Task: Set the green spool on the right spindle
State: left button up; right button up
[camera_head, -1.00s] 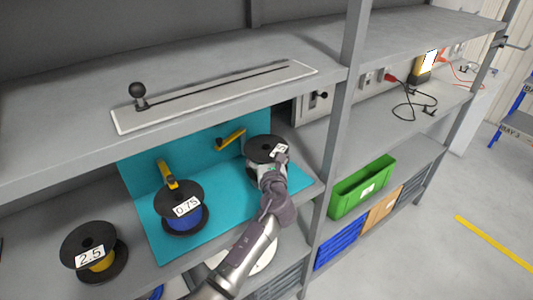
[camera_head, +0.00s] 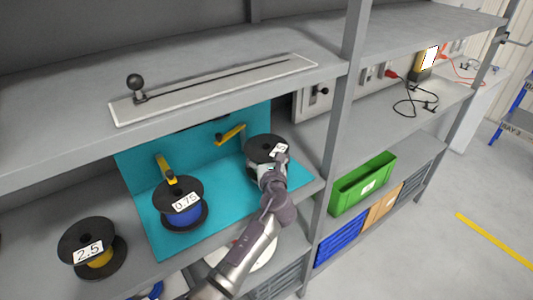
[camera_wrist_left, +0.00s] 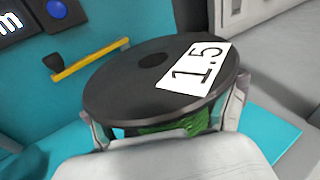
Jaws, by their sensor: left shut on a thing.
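The green spool has black flanges, a "1.5" label and green winding. It shows in the head view (camera_head: 262,146) and large in the wrist view (camera_wrist_left: 130,80), where the green (camera_wrist_left: 175,127) is visible between my fingers. My left gripper (camera_head: 270,165) is shut on it, with a finger on each side below the top flange. The spool is tilted, over the right part of the teal stand. The right spindle, a yellow bar (camera_head: 230,136), lies just left of the spool; it also shows in the wrist view (camera_wrist_left: 90,62). The spool hides whatever lies directly beneath.
A blue spool labelled "0.75" (camera_head: 181,215) stands in front of the left yellow spindle (camera_head: 165,170). A yellow spool labelled "2.5" (camera_head: 98,257) stands at far left. The shelf above (camera_head: 60,135) and an upright post (camera_head: 337,150) bound the space. A green bin (camera_head: 345,200) is beyond the post.

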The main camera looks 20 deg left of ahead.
pick_arm(q)
jog(key=shift+f+b, duration=0.65)
jog(key=shift+f, duration=0.3)
jog(key=o, duration=1.6)
jog(key=shift+f, duration=0.15)
jog(key=shift+s, duration=0.1)
